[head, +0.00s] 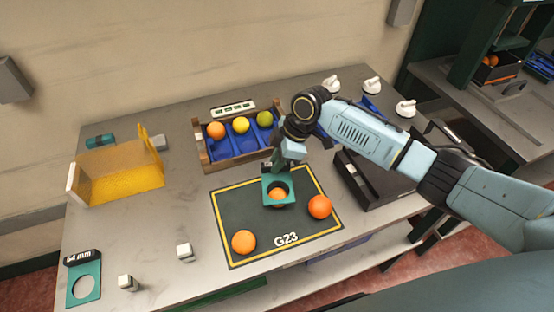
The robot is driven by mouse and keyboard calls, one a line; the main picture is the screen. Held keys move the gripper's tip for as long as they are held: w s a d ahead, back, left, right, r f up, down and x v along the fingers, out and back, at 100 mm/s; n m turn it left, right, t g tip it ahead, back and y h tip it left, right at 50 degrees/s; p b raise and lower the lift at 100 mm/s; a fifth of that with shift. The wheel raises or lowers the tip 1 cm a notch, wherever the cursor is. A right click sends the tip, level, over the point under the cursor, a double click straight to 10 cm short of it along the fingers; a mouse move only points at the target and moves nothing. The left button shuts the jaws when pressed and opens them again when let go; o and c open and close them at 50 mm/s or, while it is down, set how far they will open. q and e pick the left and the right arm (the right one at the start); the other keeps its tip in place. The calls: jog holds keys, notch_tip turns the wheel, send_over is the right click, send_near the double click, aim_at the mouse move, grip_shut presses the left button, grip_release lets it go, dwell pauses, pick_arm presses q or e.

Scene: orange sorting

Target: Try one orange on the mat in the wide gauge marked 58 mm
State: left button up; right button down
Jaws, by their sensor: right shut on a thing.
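My right gripper (281,167) is shut on a teal gauge plate (267,191) with a round hole. No marking on this plate is readable from here. It is over the upper part of the dark mat (245,212) marked G23. An orange (278,197) shows through and below the hole; I cannot tell whether the plate touches it. A second orange (319,207) lies at the mat's right edge, a third (243,242) near its front left. Another teal gauge (95,294), labelled 64 mm, lies at the table's front left. My left gripper is out of view.
A wooden-sided blue rack (205,160) behind the mat holds fruit in orange, yellow and green. A yellow open bin (120,182) stands at the left, a dark tray (372,190) at the right. Small white blocks (184,250) sit front left.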

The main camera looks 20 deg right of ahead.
jog(key=shift+f+b, duration=1.55)
jog(key=shift+f, duration=1.1)
jog(key=shift+r, duration=0.1)
dwell(1.0)
jog(key=shift+r+p, duration=3.8)
